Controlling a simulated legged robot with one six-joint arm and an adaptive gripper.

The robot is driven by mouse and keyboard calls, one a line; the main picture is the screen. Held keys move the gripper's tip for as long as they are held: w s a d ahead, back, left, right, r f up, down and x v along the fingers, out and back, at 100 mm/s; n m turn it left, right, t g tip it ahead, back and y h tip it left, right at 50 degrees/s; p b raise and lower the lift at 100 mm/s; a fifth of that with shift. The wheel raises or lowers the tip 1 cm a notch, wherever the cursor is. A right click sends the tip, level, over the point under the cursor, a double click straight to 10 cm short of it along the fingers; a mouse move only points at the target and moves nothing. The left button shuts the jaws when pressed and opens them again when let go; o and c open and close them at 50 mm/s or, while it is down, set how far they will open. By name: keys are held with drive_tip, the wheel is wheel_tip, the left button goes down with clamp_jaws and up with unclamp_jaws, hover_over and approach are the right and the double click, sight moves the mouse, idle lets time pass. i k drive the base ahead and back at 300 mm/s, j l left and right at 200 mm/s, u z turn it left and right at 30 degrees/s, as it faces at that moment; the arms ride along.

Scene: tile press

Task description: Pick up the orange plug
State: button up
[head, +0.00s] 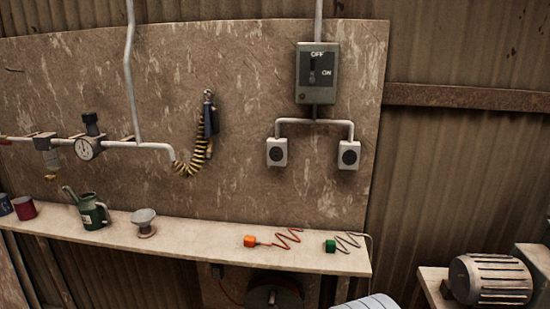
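The orange plug (250,241) is a small block lying on the pale shelf (190,245), right of the shelf's middle. A red zigzag cord (288,238) runs from it to the right along the shelf. A green plug (330,246) with a dark coiled cord (348,241) lies to its right, apart from it. Nothing covers the orange plug. My gripper is not clearly seen in this view. A grey ribbed rounded shape (370,302) shows at the bottom edge, cut off by the frame; I cannot tell what it is.
Two sockets (277,152) (349,155) hang on the wall board under a grey switch box (317,73). A grey knob-like object (145,222), a green oil can (92,211) and mugs (23,207) stand left on the shelf. A motor (489,279) sits at the lower right.

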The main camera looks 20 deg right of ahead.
sight(250, 242)
drive_tip(key=i+l+u, duration=0.1)
drive_tip(key=i+u, duration=0.25)
drive_tip(key=i, duration=1)
